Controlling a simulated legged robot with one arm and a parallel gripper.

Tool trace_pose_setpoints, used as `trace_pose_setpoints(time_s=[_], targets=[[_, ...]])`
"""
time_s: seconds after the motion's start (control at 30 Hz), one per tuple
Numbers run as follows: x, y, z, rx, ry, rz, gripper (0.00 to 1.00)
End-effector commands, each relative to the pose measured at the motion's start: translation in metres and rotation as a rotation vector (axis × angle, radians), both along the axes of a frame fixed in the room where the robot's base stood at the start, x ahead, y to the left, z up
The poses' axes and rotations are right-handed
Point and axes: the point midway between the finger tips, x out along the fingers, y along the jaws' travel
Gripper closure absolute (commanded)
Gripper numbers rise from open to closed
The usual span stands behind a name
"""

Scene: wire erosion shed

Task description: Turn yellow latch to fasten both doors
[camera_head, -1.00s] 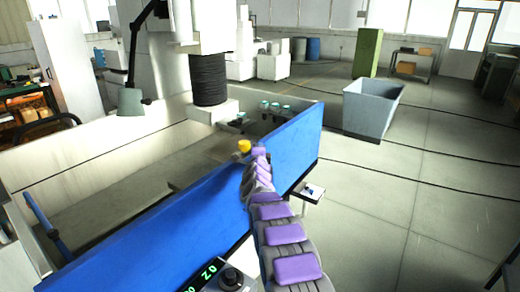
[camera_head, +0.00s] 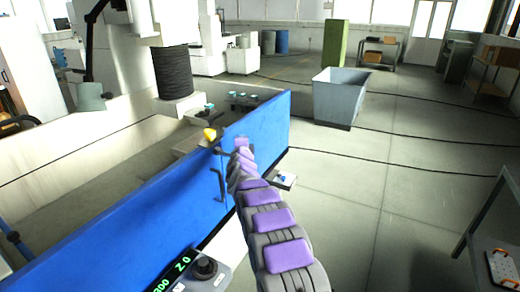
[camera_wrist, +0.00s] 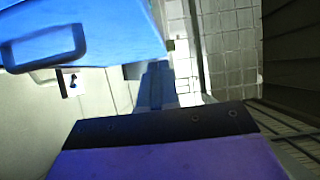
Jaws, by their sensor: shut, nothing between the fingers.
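The yellow latch (camera_head: 210,134) shows as a small knob at the top edge of the blue doors (camera_head: 150,222), just left of the end of my arm in the head view. A dark upright handle (camera_head: 219,184) is on the blue face below it. In the wrist view, a blue door panel (camera_wrist: 110,30) with a dark handle (camera_wrist: 45,48) fills the upper left. My gripper (camera_wrist: 157,72) is shut and empty, right of that panel and apart from the handle. The latch cannot be made out in the wrist view. The seam between the doors is hard to tell.
A lit control panel (camera_head: 190,275) stands at the front left. Behind the doors is a pale tank with a black column (camera_head: 173,72) above it. A grey bin (camera_head: 340,96) stands on the open floor at the right. A metal table (camera_head: 492,235) is at the right edge.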

Motion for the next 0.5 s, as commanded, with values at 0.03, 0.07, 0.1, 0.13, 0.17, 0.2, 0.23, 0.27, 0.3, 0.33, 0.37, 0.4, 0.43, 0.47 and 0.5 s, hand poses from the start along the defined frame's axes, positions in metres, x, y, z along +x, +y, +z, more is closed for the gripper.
trace_pose_setpoints(time_s=[0.03,0.07,0.1,0.13,0.17,0.2,0.23,0.27,0.3,0.33,0.37,0.4,0.43,0.47,0.5], targets=[[-0.004,-0.003,0.001,-0.002,-0.003,0.001,1.0],[-0.006,-0.005,0.001,-0.003,-0.003,0.002,1.0],[-0.008,-0.009,0.0,-0.003,0.0,0.0,1.0],[-0.011,-0.012,0.0,-0.004,0.0,0.0,1.0],[-0.013,-0.014,0.001,-0.004,-0.002,0.0,1.0],[-0.015,-0.019,0.003,-0.004,-0.005,0.0,1.0],[-0.017,-0.023,0.003,-0.003,-0.005,0.0,1.0],[-0.019,-0.027,0.002,-0.003,-0.004,0.0,1.0],[-0.021,-0.033,0.001,-0.002,-0.001,-0.002,1.0],[-0.023,-0.037,0.001,-0.003,-0.001,-0.002,1.0],[-0.025,-0.041,0.002,0.0,-0.002,-0.002,1.0],[-0.028,-0.046,0.003,0.0,-0.004,-0.001,1.0],[-0.03,-0.05,0.003,0.001,-0.003,0.0,1.0],[-0.032,-0.054,0.003,0.001,-0.002,0.0,1.0],[-0.034,-0.058,0.002,0.003,-0.001,0.0,1.0]])
